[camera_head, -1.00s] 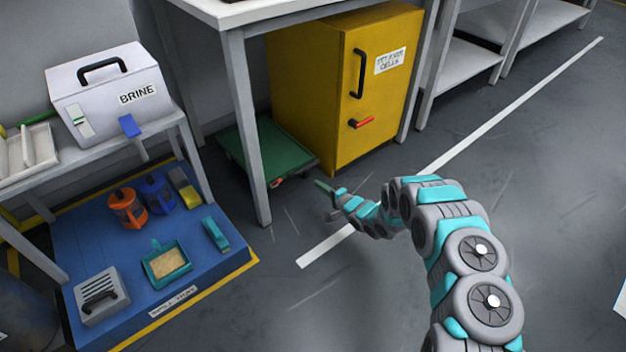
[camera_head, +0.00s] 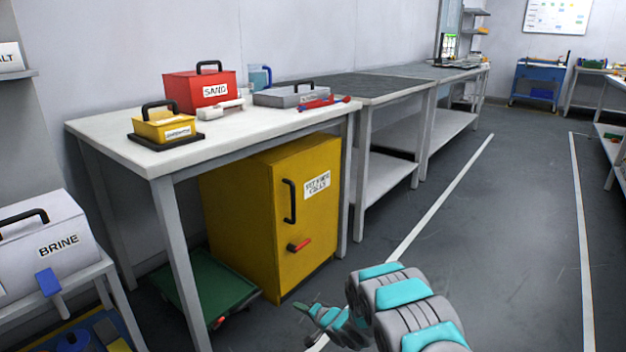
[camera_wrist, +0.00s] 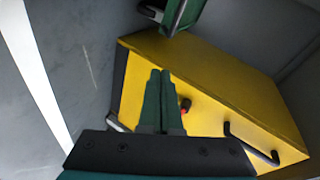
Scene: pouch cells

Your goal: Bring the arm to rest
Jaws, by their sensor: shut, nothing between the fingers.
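My gripper (camera_head: 300,307) is at the end of my grey and teal arm, low in the head view, in front of the yellow cabinet (camera_head: 250,210). In the wrist view my gripper (camera_wrist: 160,75) has its two green fingers together and empty. Behind them the yellow cabinet (camera_wrist: 215,85) appears turned, with its black handle and red latch showing. The fingers overlap the cabinet in the picture, and I see no contact. The lower arm is cut off by the bottom edge of the head view.
A workbench (camera_head: 110,125) stands over the cabinet, bearing a red SAND box (camera_head: 190,95), a yellow box (camera_head: 165,130) and a grey case (camera_head: 290,97). A green cart (camera_head: 200,280) sits under it. The BRINE box (camera_head: 40,240) is at left. Floor (camera_head: 480,240) to the right is clear.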

